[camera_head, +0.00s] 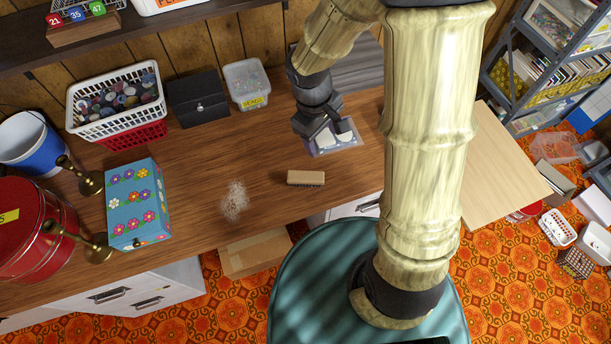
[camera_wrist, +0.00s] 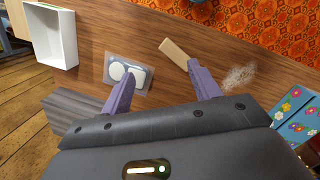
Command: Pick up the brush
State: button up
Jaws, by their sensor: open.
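The brush (camera_head: 305,178) is a small tan wooden block with dark bristles along its near side. It lies on the brown wooden table, near the front edge. In the wrist view the brush (camera_wrist: 175,52) shows just beyond the fingertips, partly behind the right finger. My gripper (camera_head: 330,133) is open and empty, above the table and behind the brush in the head view. In the wrist view its two purple fingers (camera_wrist: 160,74) are spread apart. Whether a finger touches the brush cannot be told.
A grey mat with pale round pieces (camera_wrist: 120,71) lies near my gripper. A pale dust pile (camera_head: 235,200) lies left of the brush. A flowered blue box (camera_head: 137,203), brass candlesticks (camera_head: 88,180), a black box (camera_head: 197,98) and a white basket (camera_head: 117,100) stand farther left.

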jog(key=w+a+f+n+h+p, duration=0.1)
jog(key=w+a+f+n+h, duration=0.1)
jog(key=a+f+n, duration=0.4)
jog(key=a+n, duration=0.2)
jog(key=a, duration=0.1)
jog(key=shift+w+a+h, duration=0.3)
jog(key=shift+w+h, duration=0.1)
jog(key=p, duration=0.2)
send_near(305, 176)
jog(key=x, duration=0.5)
jog(key=shift+w+d, duration=0.25)
jog(key=shift+d, duration=0.15)
jog(key=x, duration=0.2)
jog(key=p+x, duration=0.1)
jog(key=x, duration=0.1)
jog(key=shift+s+a+f, duration=0.2)
jog(key=shift+s, duration=0.05)
jog(key=shift+d+f, duration=0.1)
jog(key=shift+f, duration=0.3)
jog(key=shift+f+b, duration=0.25)
jog(key=shift+b, duration=0.1)
